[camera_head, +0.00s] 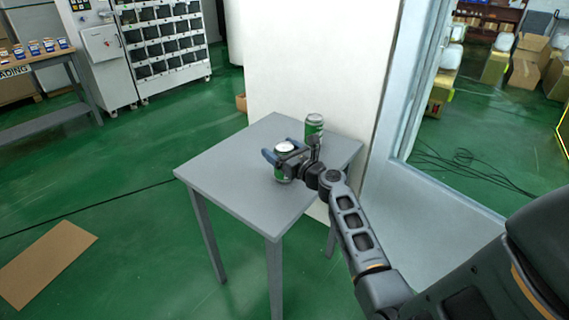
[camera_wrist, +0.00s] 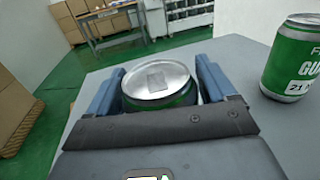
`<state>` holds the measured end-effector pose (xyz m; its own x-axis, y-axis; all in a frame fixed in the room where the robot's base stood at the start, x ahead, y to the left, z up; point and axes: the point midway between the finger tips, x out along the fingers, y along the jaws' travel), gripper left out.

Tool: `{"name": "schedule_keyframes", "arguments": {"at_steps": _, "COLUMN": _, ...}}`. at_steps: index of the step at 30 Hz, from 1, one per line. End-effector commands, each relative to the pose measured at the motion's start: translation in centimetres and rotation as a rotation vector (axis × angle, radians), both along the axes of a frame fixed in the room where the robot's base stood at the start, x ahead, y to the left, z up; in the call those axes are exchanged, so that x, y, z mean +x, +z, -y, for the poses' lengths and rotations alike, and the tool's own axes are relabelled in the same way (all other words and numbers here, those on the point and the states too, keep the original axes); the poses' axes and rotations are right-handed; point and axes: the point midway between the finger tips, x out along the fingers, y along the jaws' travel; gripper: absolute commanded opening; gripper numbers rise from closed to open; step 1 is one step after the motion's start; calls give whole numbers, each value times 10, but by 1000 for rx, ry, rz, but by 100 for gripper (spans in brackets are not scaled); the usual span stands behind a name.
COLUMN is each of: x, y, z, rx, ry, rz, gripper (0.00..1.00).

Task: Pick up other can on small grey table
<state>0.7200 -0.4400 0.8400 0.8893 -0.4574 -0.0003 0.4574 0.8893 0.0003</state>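A green can with a silver top (camera_head: 285,148) stands near the middle of the small grey table (camera_head: 225,180). My gripper (camera_head: 284,156) is around this can, with one blue finger on each side. In the wrist view the can's lid (camera_wrist: 157,84) shows between the two fingers, with a small gap visible at the sides, so the fingers look open. A second green can (camera_head: 314,126) stands upright at the back right of the table. It also shows in the wrist view (camera_wrist: 291,62) to the right, apart from my gripper.
A white wall panel (camera_head: 312,55) stands right behind the table, and a glass-framed partition (camera_head: 400,90) is at its right. The left and front parts of the tabletop are clear. A flat cardboard sheet (camera_head: 47,262) lies on the green floor.

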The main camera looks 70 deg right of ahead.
Motion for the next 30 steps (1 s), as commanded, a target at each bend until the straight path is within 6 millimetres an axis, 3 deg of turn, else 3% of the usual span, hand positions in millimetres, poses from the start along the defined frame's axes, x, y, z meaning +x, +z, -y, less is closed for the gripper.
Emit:
{"name": "schedule_keyframes", "arguments": {"at_steps": 2, "x": 0, "y": 0, "z": 0, "rx": 0, "ry": 0, "rz": 0, "gripper": 76}}
{"name": "schedule_keyframes", "arguments": {"at_steps": 17, "x": 0, "y": 0, "z": 0, "rx": 0, "ry": 0, "rz": 0, "gripper": 28}}
{"name": "schedule_keyframes", "arguments": {"at_steps": 26, "x": 0, "y": 3, "z": 0, "rx": -2, "ry": 0, "rz": 1, "gripper": 28}}
{"name": "schedule_keyframes", "arguments": {"at_steps": 30, "x": 1, "y": 14, "z": 0, "rx": -3, "ry": 2, "rz": 3, "gripper": 28}}
